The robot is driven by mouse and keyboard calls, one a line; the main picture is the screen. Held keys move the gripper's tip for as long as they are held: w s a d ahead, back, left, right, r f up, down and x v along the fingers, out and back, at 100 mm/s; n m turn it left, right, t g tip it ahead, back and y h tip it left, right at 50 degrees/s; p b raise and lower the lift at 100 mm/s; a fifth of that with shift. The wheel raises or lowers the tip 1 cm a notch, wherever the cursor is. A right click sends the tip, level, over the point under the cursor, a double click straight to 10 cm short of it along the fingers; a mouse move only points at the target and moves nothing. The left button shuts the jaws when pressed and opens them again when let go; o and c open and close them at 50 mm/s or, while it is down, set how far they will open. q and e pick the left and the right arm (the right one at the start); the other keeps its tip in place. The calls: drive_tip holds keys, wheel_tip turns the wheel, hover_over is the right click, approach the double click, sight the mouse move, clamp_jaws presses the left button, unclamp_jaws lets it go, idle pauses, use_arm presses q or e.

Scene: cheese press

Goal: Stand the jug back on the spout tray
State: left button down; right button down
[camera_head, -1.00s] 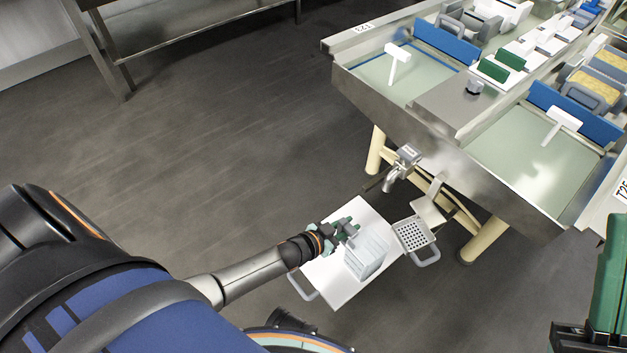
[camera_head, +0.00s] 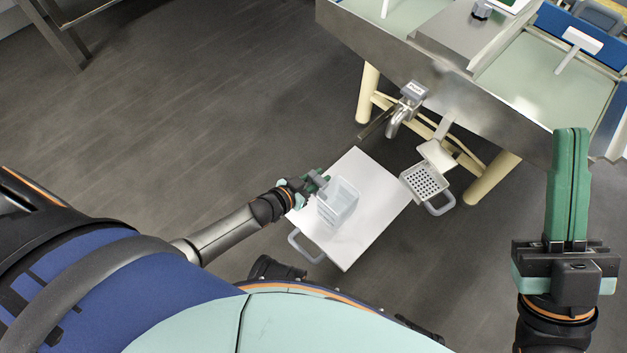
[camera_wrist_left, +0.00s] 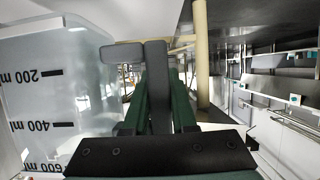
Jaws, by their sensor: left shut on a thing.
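The jug (camera_head: 338,203) is a clear, pale box-shaped vessel with ml marks. It is over the white board of a low cart; I cannot tell whether it touches it. My left gripper (camera_head: 318,182) is shut on the jug's grey handle. In the left wrist view the jug (camera_wrist_left: 55,95) fills the left side, with the handle (camera_wrist_left: 155,70) between the green fingers. The spout tray (camera_head: 424,181), a perforated metal tray with a grey loop handle, is right of the jug and looks empty. My right gripper (camera_head: 569,135) is far right, fingers together, apart from everything.
The white cart top (camera_head: 370,215) has free room right of the jug. Cream table legs (camera_head: 492,178) stand behind the tray. The floor at left is clear.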

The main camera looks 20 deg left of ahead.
use_arm(q)
wheel_tip(320, 180, down, 4)
drive_tip(key=b, duration=0.2)
drive_tip(key=shift+a+r+b, duration=0.15)
drive_tip(key=shift+r+b, duration=0.1)
drive_tip(key=shift+b, duration=0.15)
drive_tip(key=shift+r, duration=0.1)
drive_tip(key=c, duration=0.7)
unclamp_jaws()
drive_tip(key=shift+c, duration=0.2)
